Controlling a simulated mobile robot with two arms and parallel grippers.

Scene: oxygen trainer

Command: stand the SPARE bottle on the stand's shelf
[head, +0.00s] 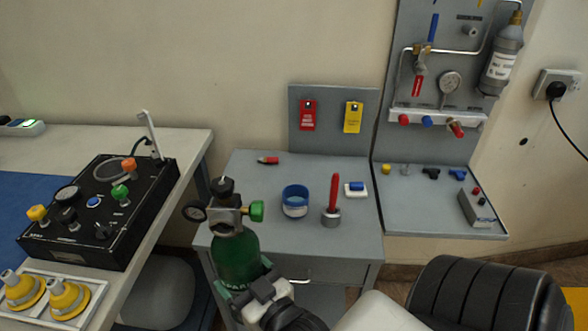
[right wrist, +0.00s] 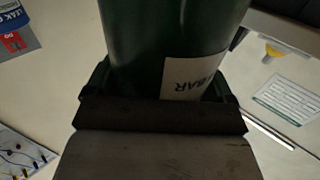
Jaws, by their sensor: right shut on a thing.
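A green bottle (head: 235,257) with a regulator, a round gauge and a green knob on top is upright in the head view, in front of the grey cabinet. My right gripper (head: 246,278) is shut around its body. In the right wrist view the green bottle (right wrist: 160,45) fills the jaws of my right gripper (right wrist: 163,85), and its white label shows "BAR". Whether it is marked SPARE cannot be read. A grey panel with a shelf (head: 425,212) stands at the right, and a grey bottle (head: 502,62) is fixed high on it. My left gripper is not in view.
The grey cabinet top (head: 255,172) holds a blue-rimmed cup (head: 295,201), a red-handled tool (head: 333,200) and small items. The panel shelf carries a grey box (head: 477,208) and small parts along its back. A table with a black trainer box (head: 100,210) is at left.

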